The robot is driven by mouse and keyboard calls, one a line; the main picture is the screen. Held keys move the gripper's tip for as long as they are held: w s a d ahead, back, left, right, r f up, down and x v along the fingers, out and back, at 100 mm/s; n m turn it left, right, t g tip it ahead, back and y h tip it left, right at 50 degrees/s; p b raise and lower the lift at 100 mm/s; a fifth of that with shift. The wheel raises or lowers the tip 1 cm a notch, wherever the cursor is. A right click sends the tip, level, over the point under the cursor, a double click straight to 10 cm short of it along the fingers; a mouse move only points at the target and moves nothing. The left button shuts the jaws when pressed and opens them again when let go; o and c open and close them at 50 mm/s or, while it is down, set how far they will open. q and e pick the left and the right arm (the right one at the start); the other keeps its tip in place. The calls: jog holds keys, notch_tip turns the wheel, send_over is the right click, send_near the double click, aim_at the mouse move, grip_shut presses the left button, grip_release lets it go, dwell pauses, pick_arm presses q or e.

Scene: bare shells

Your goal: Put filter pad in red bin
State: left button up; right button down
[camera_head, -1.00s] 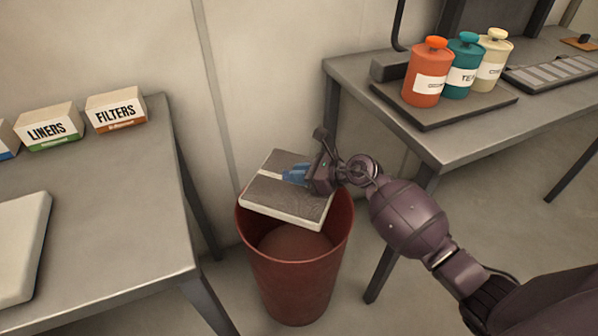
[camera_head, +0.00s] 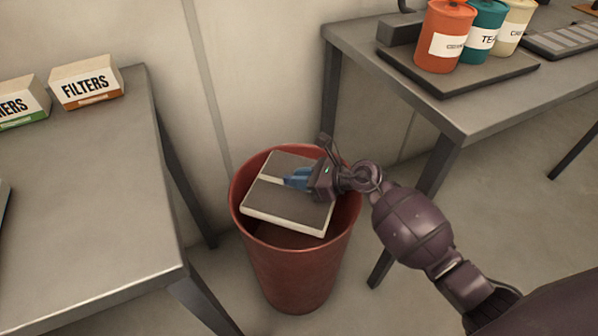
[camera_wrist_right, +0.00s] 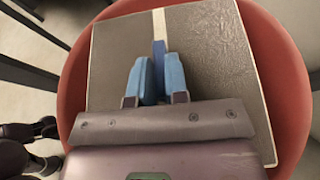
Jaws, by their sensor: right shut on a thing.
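The filter pad (camera_head: 290,209) is a flat square with a dark grey top, pale edges and a light stripe. It is at the mouth of the red bin (camera_head: 295,270), within its rim in the head view. My right gripper (camera_head: 290,179) is shut on the pad, its blue fingertips over the pad's top. In the right wrist view the pad (camera_wrist_right: 205,60) lies beyond the blue fingers (camera_wrist_right: 157,75), with the red bin's rim (camera_wrist_right: 285,60) around it. The bin's floor is mostly hidden by the pad.
A grey table (camera_head: 90,200) at left holds a FILTERS box (camera_head: 87,83) and another box (camera_head: 20,103). A second grey table (camera_head: 480,105) at right holds a dark tray (camera_head: 450,78) with orange, teal and cream canisters. The bin stands on the floor between them.

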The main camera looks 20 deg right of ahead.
pick_arm(q)
jog(key=shift+w+d+r, duration=0.1)
jog(key=shift+w+r, duration=0.05)
jog(key=shift+w, duration=0.2)
pick_arm(e)
jog(key=shift+f, duration=0.3)
jog(key=c, duration=1.1)
grip_release()
pick_arm(q)
jog(key=shift+s, duration=0.2)
pick_arm(e)
jog(key=shift+o, duration=0.2)
notch_tip(320, 180, up, 8)
jog(key=p, duration=0.4)
jog(key=shift+f, duration=0.55)
pick_arm(q)
jog(key=w+r+t, duration=0.1)
jog(key=w+r, duration=0.2)
jog(key=r, duration=0.4)
jog(key=shift+w+t, duration=0.2)
jog(key=shift+t, duration=0.2)
